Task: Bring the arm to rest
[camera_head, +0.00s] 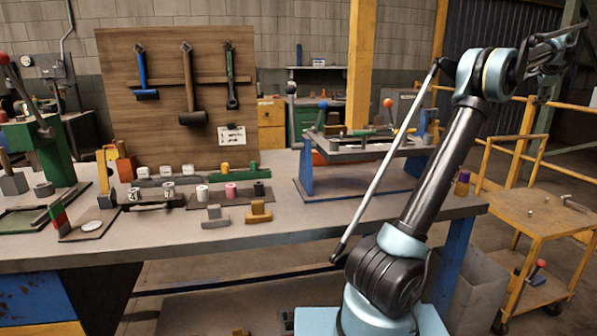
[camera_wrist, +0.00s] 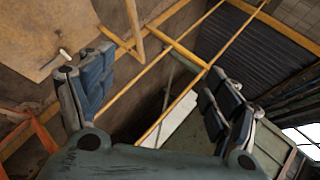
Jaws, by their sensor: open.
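My gripper (camera_head: 560,40) is at the upper right of the head view, at the end of my raised arm, high above the floor beyond the workbench's right end. In the wrist view my gripper (camera_wrist: 160,68) shows its two blue-padded fingers spread wide apart. Nothing is between them; only the background shows there. In the head view the fingers are small and partly hidden by the wrist. The gripper is well away from the objects on the workbench (camera_head: 280,222) and appears to touch nothing.
A yellow cart (camera_head: 545,212) stands at the right, below my gripper. Yellow railings (camera_head: 530,125) run behind. A pegboard (camera_head: 110,80) with hammers stands at the back of the bench. A raised fixture (camera_head: 306,178) stands left of my arm. Small blocks and cylinders stand on the bench's left half.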

